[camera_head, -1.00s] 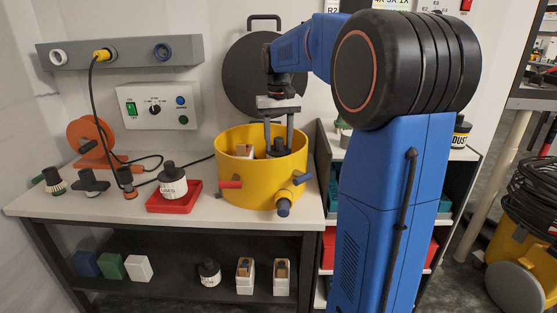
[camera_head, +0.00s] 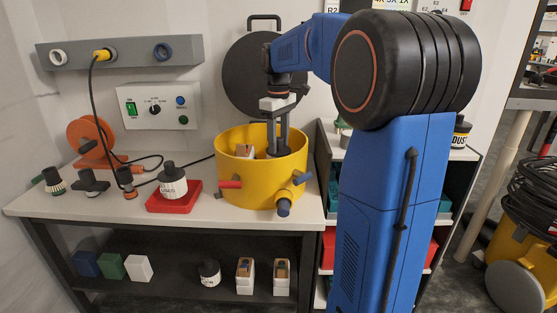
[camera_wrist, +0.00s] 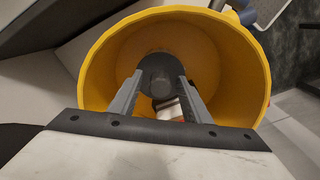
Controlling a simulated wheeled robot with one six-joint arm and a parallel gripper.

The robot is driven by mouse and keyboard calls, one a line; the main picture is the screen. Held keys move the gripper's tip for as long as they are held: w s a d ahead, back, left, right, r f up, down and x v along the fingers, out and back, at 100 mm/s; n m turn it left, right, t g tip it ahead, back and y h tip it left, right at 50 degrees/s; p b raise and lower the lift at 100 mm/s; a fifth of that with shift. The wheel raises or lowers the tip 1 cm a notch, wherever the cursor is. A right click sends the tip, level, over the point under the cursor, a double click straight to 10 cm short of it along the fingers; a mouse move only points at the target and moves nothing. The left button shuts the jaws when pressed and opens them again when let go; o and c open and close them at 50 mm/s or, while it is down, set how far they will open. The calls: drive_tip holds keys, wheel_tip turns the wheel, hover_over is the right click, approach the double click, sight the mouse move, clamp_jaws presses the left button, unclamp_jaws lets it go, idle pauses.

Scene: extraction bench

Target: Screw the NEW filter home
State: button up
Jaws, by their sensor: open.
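A yellow round tub (camera_head: 235,175) stands on the bench. My gripper (camera_head: 279,148) points straight down into it, with its two grey fingers apart. In the wrist view, a dark grey round filter top with a knob (camera_wrist: 158,76) lies in the tub between the fingertips of my gripper (camera_wrist: 160,88). I cannot tell whether the fingers touch it. In the head view the fingers and the tub wall mostly hide it. A filter with a white label and black top (camera_head: 173,184) stands on a red tray (camera_head: 168,208), left of the tub.
Red and blue-ended fittings (camera_head: 284,206) stick out of the tub's front. Several small dark fittings (camera_head: 90,182) stand at the bench's left. A round dark lid (camera_head: 250,75) hangs behind.

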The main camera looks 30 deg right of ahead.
drive_tip(key=n, duration=0.6)
clamp_jaws()
drive_tip(key=m, duration=0.3)
drive_tip(key=shift+m, duration=0.3)
drive_tip(key=m, duration=0.3)
drive_tip(key=shift+m, duration=0.4)
drive_tip(key=m, duration=0.6)
drive_tip(key=shift+m, duration=0.3)
drive_tip(key=m, duration=0.6)
drive_tip(key=shift+f+m, duration=0.1)
drive_tip(key=shift+m, duration=0.3)
drive_tip(key=m, duration=0.6)
drive_tip(key=shift+m, duration=0.3)
